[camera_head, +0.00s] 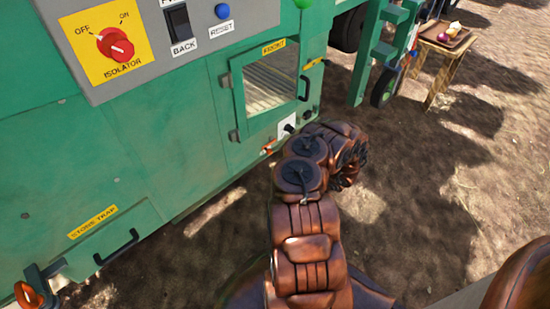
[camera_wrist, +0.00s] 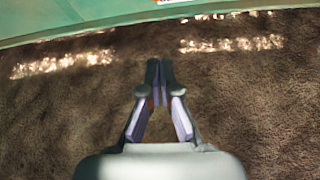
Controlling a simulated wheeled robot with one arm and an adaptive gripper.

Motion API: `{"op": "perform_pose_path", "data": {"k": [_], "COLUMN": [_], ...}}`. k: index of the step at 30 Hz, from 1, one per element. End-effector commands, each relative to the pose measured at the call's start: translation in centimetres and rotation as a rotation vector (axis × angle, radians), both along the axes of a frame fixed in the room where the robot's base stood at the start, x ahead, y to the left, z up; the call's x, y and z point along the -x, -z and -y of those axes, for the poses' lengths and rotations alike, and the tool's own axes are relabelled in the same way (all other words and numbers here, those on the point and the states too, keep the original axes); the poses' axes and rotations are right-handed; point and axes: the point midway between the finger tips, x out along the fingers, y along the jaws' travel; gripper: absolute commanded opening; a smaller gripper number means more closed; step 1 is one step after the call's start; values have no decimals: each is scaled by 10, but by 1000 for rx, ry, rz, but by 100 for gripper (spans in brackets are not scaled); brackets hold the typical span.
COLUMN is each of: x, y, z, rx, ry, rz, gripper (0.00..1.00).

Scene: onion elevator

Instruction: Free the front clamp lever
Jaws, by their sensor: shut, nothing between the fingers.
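The green machine has a windowed door (camera_head: 268,82) with a yellow label reading FRONT above it. A small dark lever or knob on a white plate (camera_head: 287,126) sits below the door, close to my arm. A small orange-tipped part (camera_head: 267,150) sticks out lower left of it. I cannot tell which of these is the front clamp lever. My gripper (camera_wrist: 159,66) is shut and empty in the wrist view, over bare ground, with the machine's green lower edge (camera_wrist: 80,22) beyond its tips. In the head view my arm hides the fingers.
The panel above carries a red isolator switch (camera_head: 115,44) and a blue reset button (camera_head: 222,11). A stone trap handle (camera_head: 117,247) and an orange knob (camera_head: 28,294) are at lower left. A wooden table (camera_head: 448,47) stands at upper right. The brown ground at right is clear.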

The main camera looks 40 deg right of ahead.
Motion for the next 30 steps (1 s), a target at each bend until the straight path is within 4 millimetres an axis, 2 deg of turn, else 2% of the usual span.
{"op": "perform_pose_path", "data": {"k": [8,21,30], "x": [-24,-89,-90], "y": [16,52,26], "z": [-3,-4,1], "rx": [2,1,1], "ry": [-6,-4,3], "rz": [0,1,1], "gripper": [0,0,0]}}
